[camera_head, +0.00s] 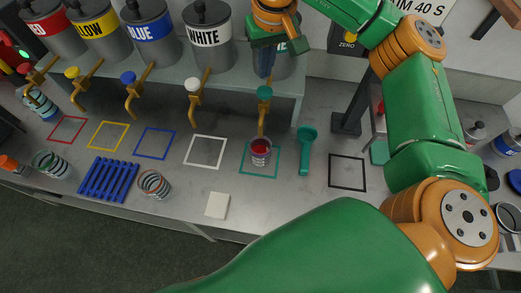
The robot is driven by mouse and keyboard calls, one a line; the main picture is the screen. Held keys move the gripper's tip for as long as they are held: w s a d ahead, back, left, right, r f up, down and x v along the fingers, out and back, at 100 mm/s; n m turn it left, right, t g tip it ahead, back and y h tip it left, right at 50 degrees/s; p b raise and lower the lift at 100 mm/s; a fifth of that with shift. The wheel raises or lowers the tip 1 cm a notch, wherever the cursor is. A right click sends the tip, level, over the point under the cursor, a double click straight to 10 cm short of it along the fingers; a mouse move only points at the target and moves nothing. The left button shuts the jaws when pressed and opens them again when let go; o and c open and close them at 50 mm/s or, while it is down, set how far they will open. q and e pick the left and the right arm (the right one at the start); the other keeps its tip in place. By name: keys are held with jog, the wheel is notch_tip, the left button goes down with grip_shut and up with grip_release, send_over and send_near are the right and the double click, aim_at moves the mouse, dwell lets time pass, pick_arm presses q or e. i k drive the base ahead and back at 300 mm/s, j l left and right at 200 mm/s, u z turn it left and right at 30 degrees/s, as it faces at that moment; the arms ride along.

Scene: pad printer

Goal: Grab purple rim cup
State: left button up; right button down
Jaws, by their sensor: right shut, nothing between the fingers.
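A small cup (260,151) with red contents stands upright in the teal square outline, below the teal-handled tap. Its rim looks pinkish-purple, but it is too small to be sure. My right gripper (264,68) is shut and empty, pointing down in front of the fifth canister, above and apart from the cup. My left gripper is not in view. Other cups or cup stacks with striped rims stand at the left (48,164), near the blue rack (152,184) and below the red tap (42,105); I cannot single out a purple rim there.
Canisters labelled red, yellow, blue and white (207,32) stand on a raised shelf with brass taps. A teal scoop (306,147) lies right of the cup. A blue slatted rack (109,180) and a white block (217,205) lie near the front edge. The black square (347,172) is empty.

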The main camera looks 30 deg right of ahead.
aim_at(259, 149)
jog(key=z, duration=0.8)
